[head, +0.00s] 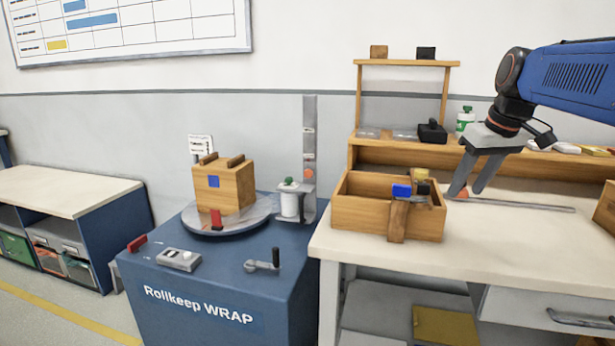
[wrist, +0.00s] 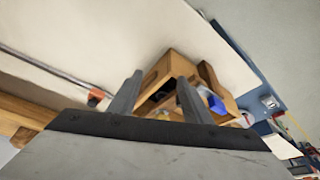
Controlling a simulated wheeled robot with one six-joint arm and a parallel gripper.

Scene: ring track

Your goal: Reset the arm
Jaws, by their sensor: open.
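My blue arm (head: 575,80) reaches in from the right in the head view. My gripper (head: 468,188) points down and left over the workbench, just right of a wooden crate. Its two grey fingers are apart with nothing between them. The wrist view shows the same fingers (wrist: 155,95) spread, with the wooden crate (wrist: 157,72) beyond them. In the head view the crate (head: 358,213) stands on the bench and holds items with blue, yellow and dark parts. I cannot tell whether the left fingertip touches the bench.
The workbench (head: 490,235) has a wooden shelf (head: 405,63) at its back. A metal rod (head: 520,206) and an orange piece (head: 462,193) lie near my gripper. Left is a blue wrap machine (head: 215,285) with a wooden box (head: 222,188) on its turntable. Front bench space is clear.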

